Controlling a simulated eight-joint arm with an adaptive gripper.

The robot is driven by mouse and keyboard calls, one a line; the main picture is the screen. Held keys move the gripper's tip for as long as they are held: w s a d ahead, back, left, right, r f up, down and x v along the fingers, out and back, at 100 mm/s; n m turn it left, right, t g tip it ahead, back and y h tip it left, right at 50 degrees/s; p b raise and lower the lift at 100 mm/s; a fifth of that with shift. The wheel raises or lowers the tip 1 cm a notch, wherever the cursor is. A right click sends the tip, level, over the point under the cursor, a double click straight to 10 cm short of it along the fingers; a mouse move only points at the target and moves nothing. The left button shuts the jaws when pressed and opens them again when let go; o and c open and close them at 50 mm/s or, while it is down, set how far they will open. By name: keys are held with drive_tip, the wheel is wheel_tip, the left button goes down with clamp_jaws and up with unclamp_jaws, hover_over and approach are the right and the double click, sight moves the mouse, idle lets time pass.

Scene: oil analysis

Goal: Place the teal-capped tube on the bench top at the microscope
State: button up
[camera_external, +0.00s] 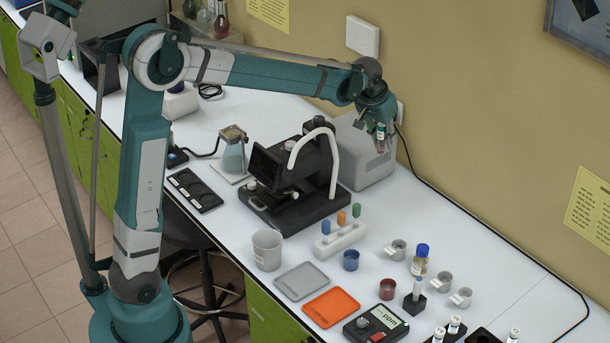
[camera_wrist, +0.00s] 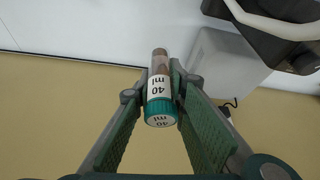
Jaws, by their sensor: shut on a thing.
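The teal-capped tube (camera_wrist: 158,88) has a "40 ml" label and brownish contents. My gripper (camera_wrist: 161,92) is shut on it, with a finger on each side, and its teal cap faces the wrist camera. The black microscope (camera_external: 312,205) with a white curved arm stands on the white bench top (camera_external: 450,240), lower left of the tube. Part of it (camera_wrist: 265,45) shows at the wrist view's top right.
A light grey box (camera_external: 362,160) stands behind the microscope, below my gripper in the picture. A white rack (camera_external: 340,240) with coloured-top pieces, a grey beaker (camera_external: 267,250), a grey tray (camera_external: 301,281) and an orange tray (camera_external: 331,307) are in front. Bench right of the grey box is clear.

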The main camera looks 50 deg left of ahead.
drive_tip(key=w+a+n, duration=0.1)
drive_tip(key=w+a, duration=0.2)
drive_tip(key=a, duration=1)
drive_tip(key=shift+w+a+y, duration=0.15)
drive_tip(key=shift+a+y, duration=0.05)
drive_tip(key=shift+y, duration=0.1)
drive_tip(key=shift+o, duration=0.2)
drive_tip(key=w+a+n, duration=0.1)
drive_tip(key=a, duration=1.2)
drive_tip(key=shift+a+y, duration=0.3)
drive_tip(key=shift+a, duration=0.05)
drive_tip(key=s+a+n, duration=0.1)
drive_tip(key=s+a, duration=0.1)
drive_tip(key=a, duration=1.1)
drive_tip(key=s+a+n, duration=0.2)
drive_tip(key=a, duration=1.1)
wheel_tip(320, 180, down, 19)
drive_tip(key=shift+g+y+p, duration=0.4)
drive_tip(key=shift+d, duration=0.1)
drive_tip(key=shift+f, duration=3.05)
drive_tip(key=shift+f, duration=1.9)
